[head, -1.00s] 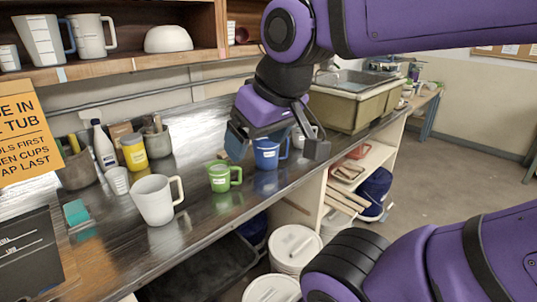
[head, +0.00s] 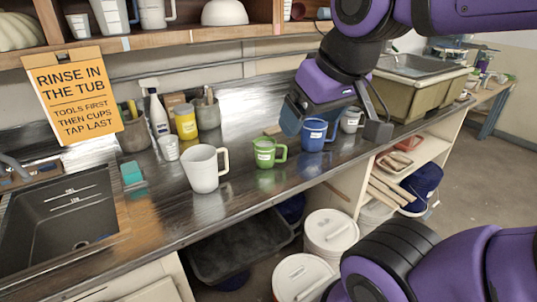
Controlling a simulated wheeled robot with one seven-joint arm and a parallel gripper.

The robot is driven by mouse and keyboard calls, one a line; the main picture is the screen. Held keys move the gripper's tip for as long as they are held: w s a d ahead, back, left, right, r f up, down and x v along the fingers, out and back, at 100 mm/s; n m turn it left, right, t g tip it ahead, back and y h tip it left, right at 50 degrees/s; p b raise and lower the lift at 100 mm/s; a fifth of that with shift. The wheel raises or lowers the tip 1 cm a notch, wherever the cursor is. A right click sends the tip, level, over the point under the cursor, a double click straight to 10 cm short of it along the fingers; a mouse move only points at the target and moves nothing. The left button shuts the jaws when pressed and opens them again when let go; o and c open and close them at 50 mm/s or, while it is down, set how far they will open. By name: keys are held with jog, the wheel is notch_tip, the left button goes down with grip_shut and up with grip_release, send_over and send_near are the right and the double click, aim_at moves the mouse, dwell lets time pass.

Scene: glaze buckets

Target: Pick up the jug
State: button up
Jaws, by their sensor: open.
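A white jug (head: 203,169) with a handle on its right stands upright on the dark counter (head: 225,205). Two more jug-like vessels, a grey one (head: 109,17) and a white one (head: 153,13), stand on the shelf at the top left, cut off by the frame. My gripper (head: 335,125) is open, to the right of the counter jug and apart from it. A blue mug (head: 314,135) shows between its fingers in the picture; I cannot tell whether they touch it.
A green mug (head: 265,153) stands between the white jug and the blue mug. A small white cup (head: 169,147), yellow jar (head: 185,122) and spray bottle (head: 157,112) stand behind the jug. A black sink tub (head: 65,225) is at left. Lidded buckets (head: 329,231) stand below.

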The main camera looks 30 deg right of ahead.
jog(key=shift+o, duration=0.2)
jog(key=m+g, duration=0.5)
jog(key=m, duration=0.3)
send_over(271, 154)
jog(key=d, duration=0.5)
jog(key=f, duration=2.2)
jog(key=shift+w+a+f, duration=0.2)
jog(key=shift+w+f, duration=0.1)
jog(key=shift+f, duration=0.05)
notch_tip(271, 154, down, 6)
jog(key=shift+r, duration=0.2)
jog(key=shift+s+a+f, duration=0.1)
jog(key=shift+f, duration=1.25)
jog(key=shift+s+a+f, duration=0.1)
jog(key=shift+f, duration=1.2)
jog(key=c, duration=1.4)
jog(key=shift+r, duration=0.15)
